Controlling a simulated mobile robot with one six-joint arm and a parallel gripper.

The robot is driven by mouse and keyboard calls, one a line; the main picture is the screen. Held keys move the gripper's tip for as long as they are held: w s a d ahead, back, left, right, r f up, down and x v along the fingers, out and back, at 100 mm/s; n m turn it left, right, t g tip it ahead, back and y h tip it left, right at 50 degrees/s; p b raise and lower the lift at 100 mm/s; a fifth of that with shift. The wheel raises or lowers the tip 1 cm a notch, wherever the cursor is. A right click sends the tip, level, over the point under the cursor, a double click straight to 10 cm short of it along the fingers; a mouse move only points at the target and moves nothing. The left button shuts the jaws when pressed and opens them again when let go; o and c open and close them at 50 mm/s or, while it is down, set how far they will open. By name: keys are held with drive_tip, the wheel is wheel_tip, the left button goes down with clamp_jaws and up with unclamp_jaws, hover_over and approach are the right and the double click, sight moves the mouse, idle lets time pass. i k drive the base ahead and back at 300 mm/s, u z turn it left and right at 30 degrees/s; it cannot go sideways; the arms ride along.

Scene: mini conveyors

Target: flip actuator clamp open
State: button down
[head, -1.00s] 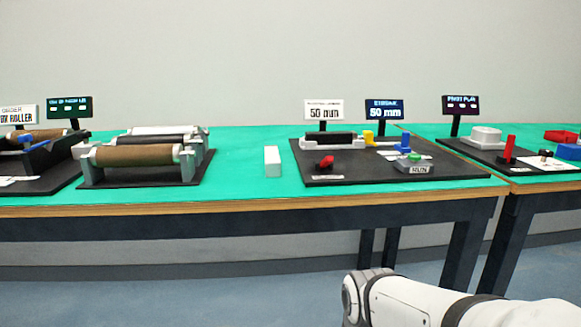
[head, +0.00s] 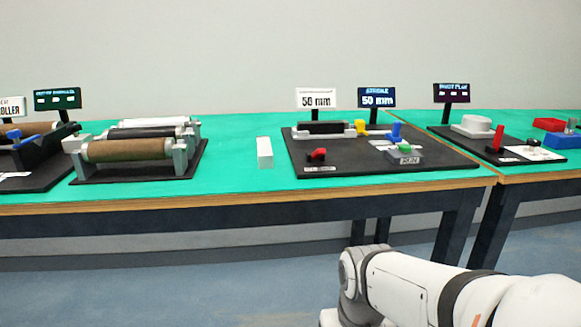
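The actuator board (head: 345,172) is a black plate on the green table, with a dark cylinder body (head: 322,128) at its back. A yellow block (head: 361,128) and an upright blue piece (head: 396,133) stand along the rod to its right. A green button (head: 406,147) is on a grey box marked RUN. I cannot tell for certain which part is the clamp. My gripper is not in view; only white links of my arm show at the lower right, in front of the table.
A white block (head: 265,153) stands left of the board. Further left are brown and black rollers (head: 127,150) on a stand. A second table at right bears a white part (head: 477,126), an upright red lever (head: 496,139) and red and blue bins (head: 562,140). Signs stand behind.

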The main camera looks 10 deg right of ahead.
sight(318, 153)
drive_tip(key=z, duration=1.15)
drive_tip(key=k, duration=1.2)
drive_tip(key=u, duration=1)
drive_tip(key=i, duration=1)
drive_tip(key=u, duration=0.05)
